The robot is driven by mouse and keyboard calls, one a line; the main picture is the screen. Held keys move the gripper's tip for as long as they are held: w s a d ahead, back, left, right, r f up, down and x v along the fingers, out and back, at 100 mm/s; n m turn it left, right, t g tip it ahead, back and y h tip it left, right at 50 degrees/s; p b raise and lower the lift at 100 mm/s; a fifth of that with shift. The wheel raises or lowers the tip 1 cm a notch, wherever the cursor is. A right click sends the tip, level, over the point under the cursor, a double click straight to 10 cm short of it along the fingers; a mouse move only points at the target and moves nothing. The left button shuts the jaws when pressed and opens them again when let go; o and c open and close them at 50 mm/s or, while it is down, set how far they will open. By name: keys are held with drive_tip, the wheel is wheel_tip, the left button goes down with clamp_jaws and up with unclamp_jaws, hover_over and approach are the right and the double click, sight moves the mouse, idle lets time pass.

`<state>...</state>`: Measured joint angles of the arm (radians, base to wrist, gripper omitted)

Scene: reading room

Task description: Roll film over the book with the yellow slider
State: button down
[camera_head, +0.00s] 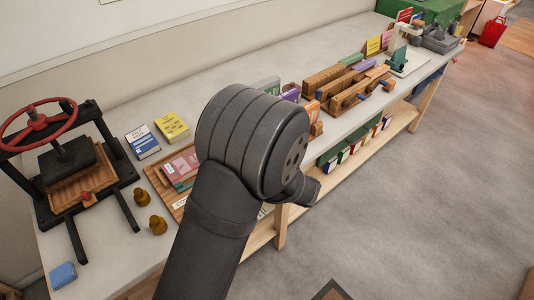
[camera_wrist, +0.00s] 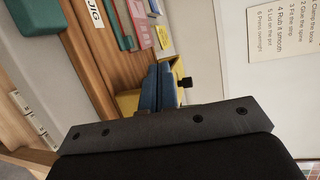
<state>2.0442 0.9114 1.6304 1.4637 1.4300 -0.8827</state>
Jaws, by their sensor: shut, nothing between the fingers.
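In the wrist view my gripper (camera_wrist: 159,72) is shut, its two blue fingers together with nothing between them. A yellow piece (camera_wrist: 127,103) shows just left of the fingers, partly covered by them; I cannot tell whether it is the slider or whether they touch. A small black knob (camera_wrist: 186,82) is right of the fingers. In the head view my arm covers the gripper and part of the bench. Several books, one pink (camera_head: 178,166), lie on a wooden board (camera_head: 156,178) left of my arm. No film can be made out.
A black book press (camera_head: 66,160) with a red wheel stands at the left. Blue (camera_head: 142,140) and yellow (camera_head: 172,126) books lie behind the board. Two brass knobs (camera_head: 157,225) stand near the front edge. Wooden racks (camera_head: 345,90) fill the bench farther right. A written instruction sheet (camera_wrist: 283,30) shows in the wrist view.

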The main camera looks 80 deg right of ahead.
drive_tip(key=s+d+f+m+g+h, duration=0.1)
drive_tip(key=s+f+m+g+h, duration=0.15)
drive_tip(key=s+h, duration=0.35)
drive_tip(key=s+d+f+m+g+h, duration=0.1)
drive_tip(key=s+d+m+g+h, duration=0.2)
drive_tip(key=s, duration=0.5)
drive_tip(key=shift+m+g, duration=0.45)
drive_tip(key=shift+m, duration=0.1)
drive_tip(key=x, duration=0.9)
drive_tip(key=shift+w, duration=0.1)
drive_tip(key=shift+w+a, duration=0.85)
drive_tip(key=shift+a, duration=0.25)
drive_tip(key=shift+w+a, duration=0.45)
drive_tip(key=shift+a, duration=0.05)
drive_tip(key=w+a, duration=1.3)
drive_tip(key=shift+w+a, duration=0.1)
